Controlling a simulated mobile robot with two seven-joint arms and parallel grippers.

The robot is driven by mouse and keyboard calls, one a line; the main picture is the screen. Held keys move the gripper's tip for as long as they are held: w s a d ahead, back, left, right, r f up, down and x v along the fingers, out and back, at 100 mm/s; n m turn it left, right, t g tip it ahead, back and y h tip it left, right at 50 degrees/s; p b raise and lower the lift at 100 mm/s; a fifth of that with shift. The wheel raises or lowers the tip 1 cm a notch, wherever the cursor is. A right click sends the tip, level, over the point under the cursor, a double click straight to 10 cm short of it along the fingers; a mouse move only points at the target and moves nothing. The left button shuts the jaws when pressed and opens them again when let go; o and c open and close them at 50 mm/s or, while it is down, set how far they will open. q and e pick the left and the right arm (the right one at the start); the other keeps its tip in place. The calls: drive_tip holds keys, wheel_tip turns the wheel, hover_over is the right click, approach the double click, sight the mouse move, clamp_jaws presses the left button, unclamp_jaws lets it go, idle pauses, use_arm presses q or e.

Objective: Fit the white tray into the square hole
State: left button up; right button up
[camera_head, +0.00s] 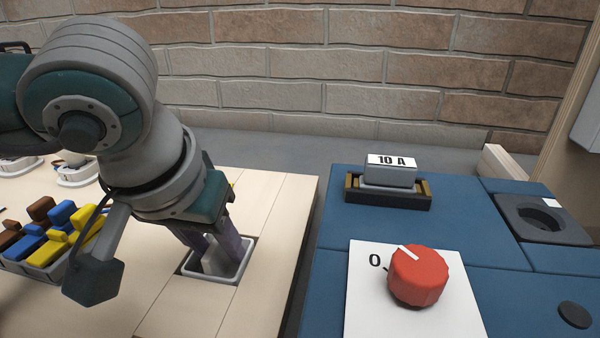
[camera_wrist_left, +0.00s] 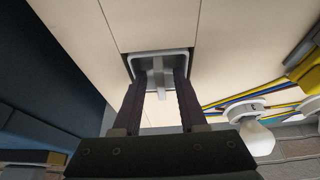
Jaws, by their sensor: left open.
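The white tray (camera_head: 216,272) sits in the square hole (camera_head: 252,243) in the pale wooden table top, with a narrow dark gap showing around part of its rim. I cannot tell whether it is fully down. In the left wrist view the tray (camera_wrist_left: 160,55) shows a pale cross-shaped piece inside. My left gripper (camera_head: 219,256) is open and points down at the tray, its dark purple fingers hiding part of it. In the left wrist view my left gripper (camera_wrist_left: 160,88) has one finger on either side of the tray's middle. My right gripper is not in view.
A holder (camera_head: 45,255) of brown, blue and yellow blocks stands to the left. To the right, across a gap, a blue panel (camera_head: 330,225) carries a red knob (camera_head: 419,276), a "10 A" block (camera_head: 390,172) and a dark socket (camera_head: 541,217). A brick wall stands behind.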

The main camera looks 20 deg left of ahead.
use_arm(q)
drive_tip(key=v, duration=1.1)
drive_tip(key=shift+p, duration=0.35)
drive_tip(key=shift+s+r, duration=0.1)
drive_tip(key=shift+s, duration=0.05)
